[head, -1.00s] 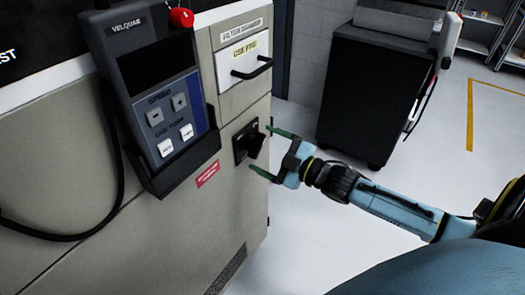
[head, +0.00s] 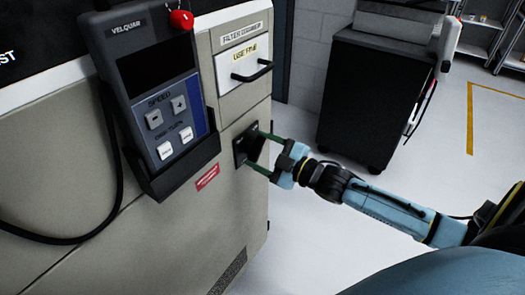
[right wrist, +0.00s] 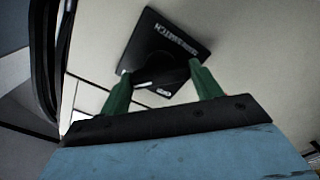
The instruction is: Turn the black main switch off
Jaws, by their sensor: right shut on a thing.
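The black main switch (head: 240,150) is a square plate with a raised knob on the front of the beige cabinet. In the right wrist view its plate (right wrist: 160,38) fills the upper middle, with a white label reading upside down and a small marking near its lower edge. My right gripper (head: 254,150) reaches in from the right with its two green fingers on either side of the switch knob, shut on it. In the right wrist view, the gripper (right wrist: 160,76) has its fingertips at the plate's lower part. The knob is largely hidden, so its angle is hard to tell. My left gripper is not in view.
A pendant (head: 157,100) hangs in a holder on the cabinet, left of the switch, with a red button (head: 181,19) on top. A drawer with a black handle (head: 252,73) is above the switch. A dark cart (head: 370,95) stands behind on open floor.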

